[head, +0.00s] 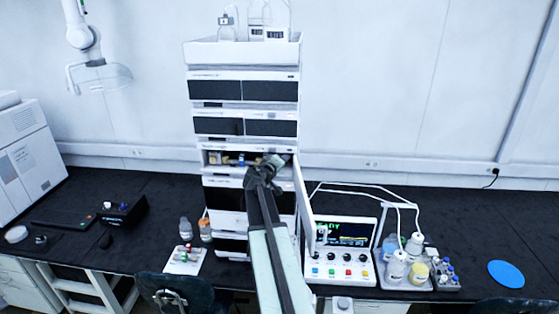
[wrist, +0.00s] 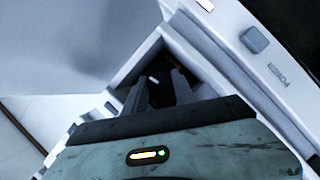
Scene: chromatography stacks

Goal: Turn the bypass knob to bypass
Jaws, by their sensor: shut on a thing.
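My gripper (head: 275,161) reaches into the open bay partway up the white instrument stack (head: 243,60), at its right side. In the wrist view my gripper's (wrist: 159,80) two dark fingers reach into a shadowed recess. They are shut on a dark thing with a small white mark, which I take as the bypass knob (wrist: 153,78). Its outline is lost in the shadow, and I cannot read which way it points. In the head view my arm and gripper hide it.
A white door (head: 304,200) stands open just right of my arm. The black bench's far right is mostly free.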

